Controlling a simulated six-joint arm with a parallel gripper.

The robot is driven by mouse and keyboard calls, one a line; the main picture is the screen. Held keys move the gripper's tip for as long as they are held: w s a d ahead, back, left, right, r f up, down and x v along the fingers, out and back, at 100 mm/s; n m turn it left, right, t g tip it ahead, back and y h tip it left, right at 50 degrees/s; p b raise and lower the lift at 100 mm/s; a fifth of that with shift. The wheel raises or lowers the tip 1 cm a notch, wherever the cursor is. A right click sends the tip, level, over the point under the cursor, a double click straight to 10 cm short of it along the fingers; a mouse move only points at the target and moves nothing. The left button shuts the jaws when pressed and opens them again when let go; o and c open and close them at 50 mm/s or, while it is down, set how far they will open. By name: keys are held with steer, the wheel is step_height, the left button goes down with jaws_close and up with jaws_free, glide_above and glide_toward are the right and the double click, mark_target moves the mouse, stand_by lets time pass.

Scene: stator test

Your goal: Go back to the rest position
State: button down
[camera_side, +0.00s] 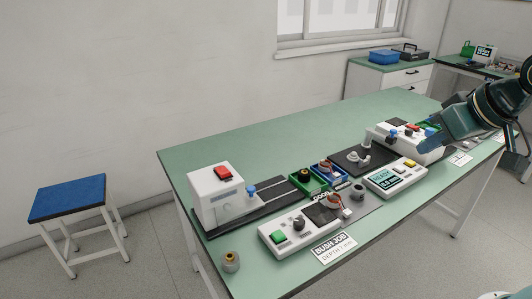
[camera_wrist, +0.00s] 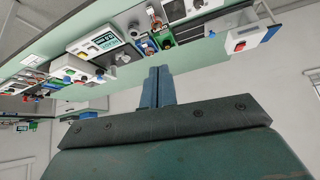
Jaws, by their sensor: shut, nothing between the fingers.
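My gripper shows in the wrist view (camera_wrist: 158,88) with its two blue-grey fingers together and nothing between them. In the side view my gripper (camera_side: 428,143) is at the right, over the right part of the green table (camera_side: 230,142). It appears above the bench devices, near the white unit with a red button (camera_side: 408,143). I cannot tell its exact height or whether it is clear of that unit. The fingers point down and left in the side view.
A white box with a red button (camera_side: 215,195) stands at the table's left end. Green (camera_side: 308,184) and blue (camera_side: 327,172) bins, a display unit (camera_side: 396,178) and a control box (camera_side: 300,230) fill the middle. The table's back left is clear. A blue stool (camera_side: 68,198) stands left.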

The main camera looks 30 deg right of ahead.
steer(key=s+f+n+g, duration=0.1)
steer(key=s, duration=0.8)
steer(key=shift+s+f+n+y, duration=0.15)
steer(key=shift+s+n+y, duration=0.25)
steer(key=shift+a, duration=0.1)
